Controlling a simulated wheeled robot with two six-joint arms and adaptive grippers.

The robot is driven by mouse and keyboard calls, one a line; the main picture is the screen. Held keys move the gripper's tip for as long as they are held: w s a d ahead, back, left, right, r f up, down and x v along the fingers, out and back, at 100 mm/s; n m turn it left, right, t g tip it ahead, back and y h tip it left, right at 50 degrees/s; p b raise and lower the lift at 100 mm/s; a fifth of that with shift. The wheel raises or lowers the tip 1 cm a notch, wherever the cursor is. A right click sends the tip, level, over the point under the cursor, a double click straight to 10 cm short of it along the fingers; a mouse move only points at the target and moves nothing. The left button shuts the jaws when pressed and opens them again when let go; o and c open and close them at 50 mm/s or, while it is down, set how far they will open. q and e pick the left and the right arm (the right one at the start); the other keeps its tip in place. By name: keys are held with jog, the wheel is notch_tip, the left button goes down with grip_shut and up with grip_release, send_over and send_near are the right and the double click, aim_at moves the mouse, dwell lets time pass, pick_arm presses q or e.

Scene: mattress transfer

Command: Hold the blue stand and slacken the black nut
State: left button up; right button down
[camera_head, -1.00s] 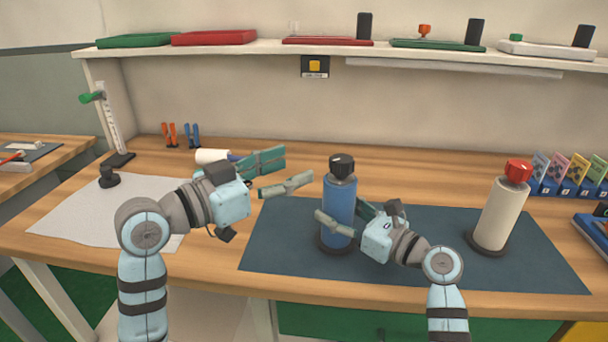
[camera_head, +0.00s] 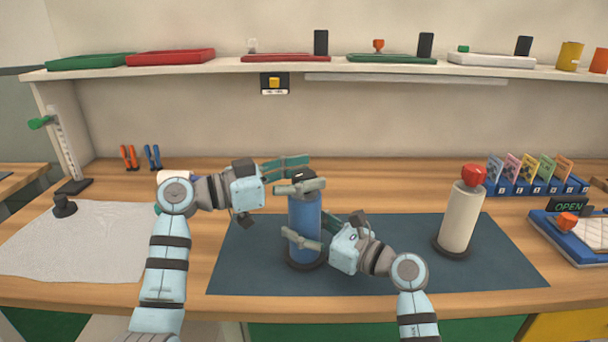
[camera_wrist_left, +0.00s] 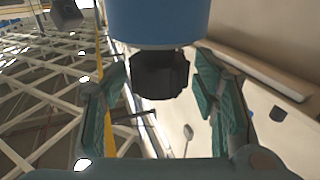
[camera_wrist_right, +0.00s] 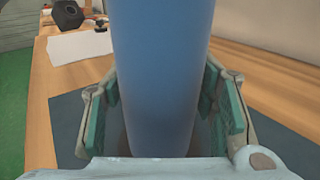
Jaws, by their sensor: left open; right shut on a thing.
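The blue stand (camera_head: 304,219) stands upright on the dark mat, and its body fills the middle of the right wrist view (camera_wrist_right: 165,75). My right gripper (camera_head: 307,236) is shut around its lower part. The black nut (camera_wrist_left: 160,74) sits on top of the stand; in the head view it is mostly hidden behind my left gripper's finger. My left gripper (camera_head: 297,177) is open at the height of the nut, with one finger in front of it and one behind. In the left wrist view the nut lies between the two green pads, with gaps on both sides.
A cream stand (camera_head: 460,218) with a red nut (camera_head: 474,175) stands at the right of the dark mat (camera_head: 390,278). A white cloth (camera_head: 75,250) lies at the left. Blue card holders (camera_head: 535,186) stand at the back right. A shelf (camera_head: 230,66) with trays runs above.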

pick_arm(q)
jog(key=shift+c, duration=0.5)
jog(key=c, duration=1.1)
jog(key=n+t+y, duration=0.2)
jog(key=t, duration=0.1)
jog(key=n+t+y, duration=0.1)
jog(key=n+t, duration=0.1)
jog(key=t, duration=0.1)
jog(key=shift+s+d+n+y, duration=0.15)
jog(key=shift+n+y, duration=0.15)
jog(key=shift+y, duration=0.1)
jog(key=shift+n+t+y, duration=0.4)
jog(key=shift+t+y, duration=0.2)
jog(key=o, duration=1.2)
